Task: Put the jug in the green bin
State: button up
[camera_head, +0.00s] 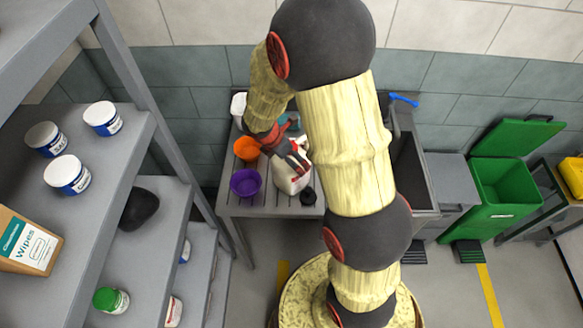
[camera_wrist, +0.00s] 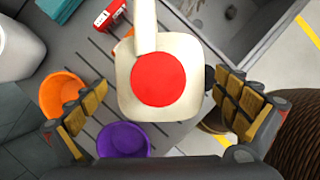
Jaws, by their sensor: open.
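The jug (camera_wrist: 128,95) is white with a round red cap and a pale handle on top. In the wrist view it stands between the spread fingers of my gripper (camera_wrist: 158,115), with gaps visible on both sides. In the head view the jug (camera_head: 287,182) is upright on the slatted grey table, partly hidden by my gripper (camera_head: 290,152) just above it. My gripper is open and empty. The green bin (camera_head: 503,190) stands on the floor at the right, its lid (camera_head: 520,137) raised.
An orange bowl (camera_head: 246,148) and a purple bowl (camera_head: 245,182) sit close left of the jug. A small black item (camera_head: 308,196) is at its right. A sink (camera_head: 410,175) and a grey bin (camera_head: 450,180) lie between the table and the green bin. Shelving fills the left.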

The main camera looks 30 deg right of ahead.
jog(key=x, duration=0.3)
jog(key=shift+f+b, duration=0.15)
jog(key=shift+b, duration=0.15)
jog(key=shift+c, duration=1.2)
jog(key=c, duration=1)
